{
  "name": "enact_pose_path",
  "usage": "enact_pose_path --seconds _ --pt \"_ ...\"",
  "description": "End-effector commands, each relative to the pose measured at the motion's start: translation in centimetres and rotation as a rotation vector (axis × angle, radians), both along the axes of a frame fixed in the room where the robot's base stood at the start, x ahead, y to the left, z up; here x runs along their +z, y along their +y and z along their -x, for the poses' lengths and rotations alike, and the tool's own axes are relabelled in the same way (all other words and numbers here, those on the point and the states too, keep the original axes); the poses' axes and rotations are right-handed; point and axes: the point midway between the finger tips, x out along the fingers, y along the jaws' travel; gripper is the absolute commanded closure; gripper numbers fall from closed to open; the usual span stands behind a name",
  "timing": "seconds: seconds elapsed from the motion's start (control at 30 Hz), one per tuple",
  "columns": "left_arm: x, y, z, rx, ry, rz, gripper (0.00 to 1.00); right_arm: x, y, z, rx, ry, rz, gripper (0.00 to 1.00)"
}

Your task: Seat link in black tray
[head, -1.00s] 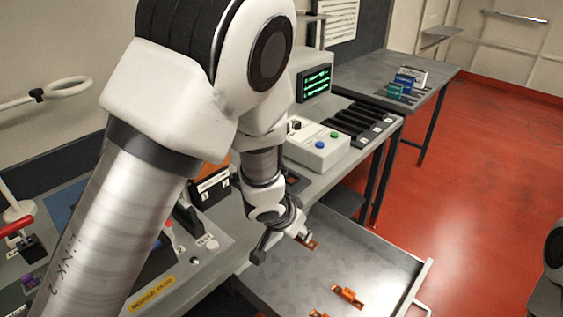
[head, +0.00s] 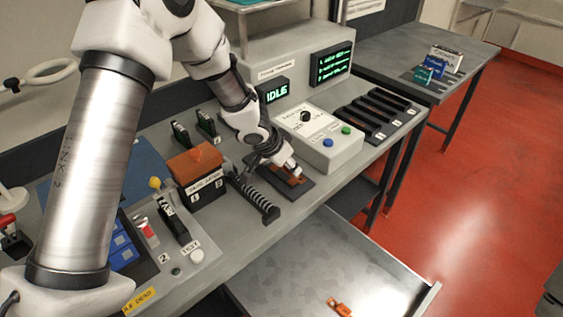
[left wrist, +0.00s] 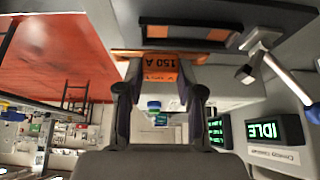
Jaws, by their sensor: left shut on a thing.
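My left gripper (head: 291,170) is over the bench, at the small black tray (head: 289,194) in front of the control box. In the left wrist view my left gripper (left wrist: 160,88) is shut on an orange link (left wrist: 160,72) marked 150 A. The black tray (left wrist: 275,18) shows in the top of that view, with copper-coloured strips on it, close to the held link. I cannot tell whether the link touches the tray. In the head view the gripper partly hides the link. My right gripper is not in view.
A control box (head: 322,138) with knob and buttons stands right behind the tray. A black ribbed handle (head: 255,197) and an orange-topped block (head: 195,165) are to the left. An open drawer (head: 310,265) below holds another orange link (head: 340,307). An IDLE display (head: 276,91) is behind.

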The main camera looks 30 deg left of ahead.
Motion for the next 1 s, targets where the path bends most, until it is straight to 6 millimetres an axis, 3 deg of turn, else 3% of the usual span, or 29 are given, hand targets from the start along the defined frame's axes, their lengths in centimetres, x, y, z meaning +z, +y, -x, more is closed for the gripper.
enact_pose_path --seconds 0.03,0.23,0.3,0.4,0.83,0.87,0.9,1.0 --pt "0.7 1.1 -0.6 0.005 0.001 0.001 1.00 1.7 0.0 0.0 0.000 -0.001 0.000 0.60" --pt "0.3 3.3 -1.8 0.001 0.002 -0.001 1.00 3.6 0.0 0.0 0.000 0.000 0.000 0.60" --pt "-2.3 3.3 -1.8 0.000 0.001 -0.002 1.00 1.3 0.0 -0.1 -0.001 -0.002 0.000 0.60" --pt "-4.1 3.3 -1.8 0.000 0.001 -0.001 1.00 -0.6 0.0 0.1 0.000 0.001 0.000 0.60" --pt "-4.3 3.2 -1.8 -0.001 0.001 -0.001 1.00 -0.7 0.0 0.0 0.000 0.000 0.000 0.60" --pt "-4.2 3.2 -1.8 0.000 0.000 -0.002 0.56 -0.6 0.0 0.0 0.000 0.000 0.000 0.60" --pt "-4.2 3.2 -1.8 0.000 0.000 -0.002 0.42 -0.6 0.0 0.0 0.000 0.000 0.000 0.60" --pt "-4.2 3.2 -1.8 0.000 0.000 -0.002 0.38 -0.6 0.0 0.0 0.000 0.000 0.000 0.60"
